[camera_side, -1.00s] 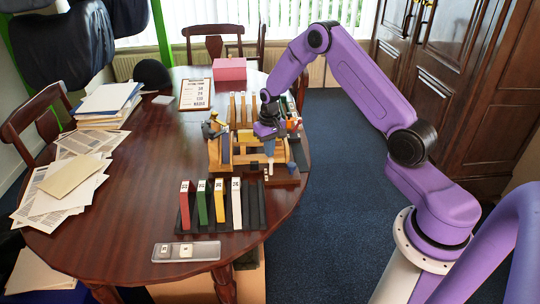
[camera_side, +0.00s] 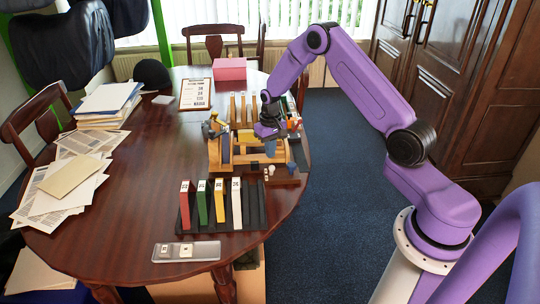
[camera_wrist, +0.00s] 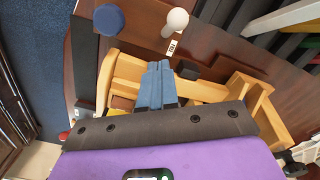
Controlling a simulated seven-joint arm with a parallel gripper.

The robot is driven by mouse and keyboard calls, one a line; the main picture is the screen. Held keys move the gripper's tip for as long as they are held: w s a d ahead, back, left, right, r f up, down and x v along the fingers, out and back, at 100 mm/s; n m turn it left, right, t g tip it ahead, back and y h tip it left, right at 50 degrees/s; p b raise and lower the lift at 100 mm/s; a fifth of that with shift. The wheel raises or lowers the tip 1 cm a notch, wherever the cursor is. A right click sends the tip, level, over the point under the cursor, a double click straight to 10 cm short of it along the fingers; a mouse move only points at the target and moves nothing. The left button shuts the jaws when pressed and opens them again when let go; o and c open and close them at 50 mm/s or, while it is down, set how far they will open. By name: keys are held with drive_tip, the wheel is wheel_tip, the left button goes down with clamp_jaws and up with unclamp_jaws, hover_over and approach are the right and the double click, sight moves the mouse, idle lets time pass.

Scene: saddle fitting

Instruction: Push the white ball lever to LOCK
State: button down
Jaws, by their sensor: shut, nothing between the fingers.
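The white ball lever (camera_side: 271,170) stands at the front edge of the wooden fixture (camera_side: 222,152) in the side view. In the wrist view the white ball (camera_wrist: 177,19) is at the top, with a small white label beside its stem, too small to read. My gripper (camera_side: 270,148) is over the fixture, just behind the ball in the side view. In the wrist view its blue fingers (camera_wrist: 157,80) are together, empty and apart from the ball. Whether the lever sits at LOCK cannot be read.
A blue round knob (camera_wrist: 108,19) is left of the ball in the wrist view. A small dark block (camera_wrist: 187,69) sits between ball and fingers. A black rack (camera_side: 250,219) with coloured upright blocks and a grey tray (camera_side: 211,252) lie in front. The table's left-centre is clear.

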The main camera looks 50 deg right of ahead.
wheel_tip(320, 180, up, 7)
idle(0.8)
drive_tip(key=s+a+r+n, duration=0.45)
drive_tip(key=s+a, duration=0.25)
drive_tip(key=a, duration=0.2)
drive_tip(key=s+a+r+n, duration=0.3)
drive_tip(key=s+a+r, duration=0.35)
drive_tip(key=a, duration=0.25)
drive_tip(key=s+r+n, duration=0.2)
drive_tip(key=s+n, duration=0.6)
drive_tip(key=s, duration=1.6)
drive_tip(key=shift+d+r, duration=0.15)
drive_tip(key=shift+d, duration=0.1)
